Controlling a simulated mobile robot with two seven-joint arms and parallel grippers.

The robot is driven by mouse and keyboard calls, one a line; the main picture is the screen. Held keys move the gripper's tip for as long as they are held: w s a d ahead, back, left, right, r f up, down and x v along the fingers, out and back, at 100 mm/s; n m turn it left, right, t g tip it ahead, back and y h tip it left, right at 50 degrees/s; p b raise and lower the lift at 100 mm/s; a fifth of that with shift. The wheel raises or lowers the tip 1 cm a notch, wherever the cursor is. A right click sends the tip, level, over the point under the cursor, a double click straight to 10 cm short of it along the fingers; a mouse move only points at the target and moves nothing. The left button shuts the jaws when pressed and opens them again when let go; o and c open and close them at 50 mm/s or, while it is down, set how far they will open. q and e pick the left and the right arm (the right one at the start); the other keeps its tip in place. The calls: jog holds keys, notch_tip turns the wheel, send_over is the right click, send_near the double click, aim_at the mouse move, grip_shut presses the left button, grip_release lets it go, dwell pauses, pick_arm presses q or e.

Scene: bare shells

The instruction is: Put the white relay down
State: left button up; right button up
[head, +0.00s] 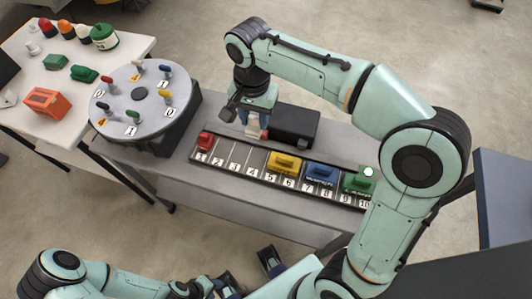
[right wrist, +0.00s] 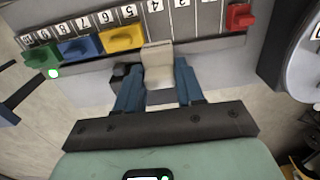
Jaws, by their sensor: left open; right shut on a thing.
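The white relay (right wrist: 158,62) is between the blue fingers of my right gripper (right wrist: 158,88), which is shut on it. In the head view the right gripper (head: 255,128) hangs behind the numbered rail (head: 233,160), near slots 3 to 5; the relay (head: 264,121) is mostly hidden there. In the wrist view the relay's far end reaches close to the rail's edge; I cannot tell whether it touches. The rail bears a red relay (head: 204,142) at 1, a yellow one (head: 285,162) around 5–6, a blue one (head: 322,174) around 7–8 and a green one (head: 358,182) around 9–10. My left gripper (head: 250,282) is open and empty.
A black box (head: 294,124) stands behind the rail, close to the right gripper. A round grey dial table (head: 140,95) with small coloured handles is to the left. A white table (head: 30,60) holds bottles, green blocks and an orange crate (head: 46,102). Slots 2 to 4 look bare.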

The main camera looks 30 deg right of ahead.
notch_tip(320, 180, down, 15)
jog(key=shift+r+b, duration=0.1)
jog(key=shift+b, duration=1)
jog(key=shift+f, duration=0.2)
jog(key=o, duration=0.8)
notch_tip(320, 180, up, 12)
jog(key=shift+r+p, duration=0.25)
jog(key=shift+p, duration=0.8)
